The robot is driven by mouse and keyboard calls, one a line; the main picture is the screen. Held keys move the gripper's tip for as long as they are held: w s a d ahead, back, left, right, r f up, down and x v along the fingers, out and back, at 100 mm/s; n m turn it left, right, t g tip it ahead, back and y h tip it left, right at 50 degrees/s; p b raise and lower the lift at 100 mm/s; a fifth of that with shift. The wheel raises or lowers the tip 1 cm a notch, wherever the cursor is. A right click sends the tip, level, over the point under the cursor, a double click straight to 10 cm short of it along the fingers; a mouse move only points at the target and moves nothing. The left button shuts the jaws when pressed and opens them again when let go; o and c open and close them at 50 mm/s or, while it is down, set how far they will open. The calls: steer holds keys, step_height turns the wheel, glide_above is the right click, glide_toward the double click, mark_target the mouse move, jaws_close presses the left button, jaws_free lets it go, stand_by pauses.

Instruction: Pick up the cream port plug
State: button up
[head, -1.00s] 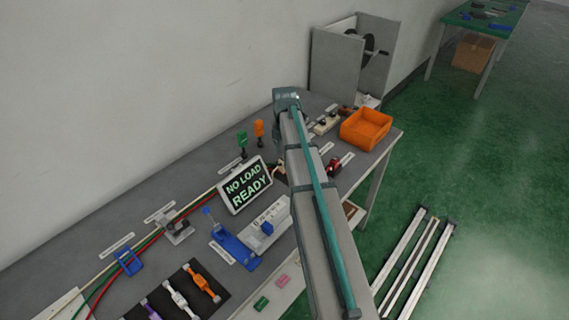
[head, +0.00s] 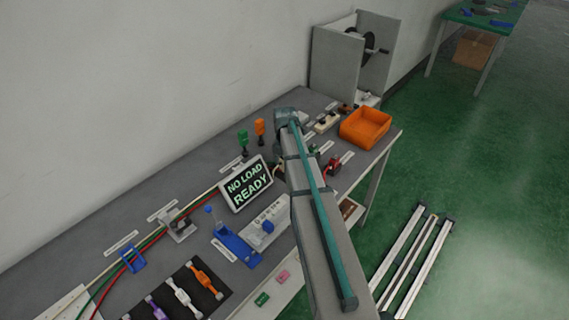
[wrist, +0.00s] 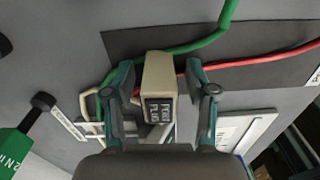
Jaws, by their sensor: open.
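The cream port plug (wrist: 158,75) is a cream block with a dark printed label on its near end. In the wrist view it sits between the two fingers of my gripper (wrist: 160,88). The fingers are open, one on each side of the plug, with a narrow gap visible on both sides. In the head view my arm hides the gripper and most of the area around the plug.
Green (wrist: 210,38) and red (wrist: 260,62) cables run just beyond the plug over a dark mat. A green handle (wrist: 15,148) lies at lower left. In the head view, a display (head: 246,184) and orange bin (head: 365,127) flank my arm.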

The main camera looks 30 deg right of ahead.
jaws_close()
steer(key=shift+r, duration=0.1)
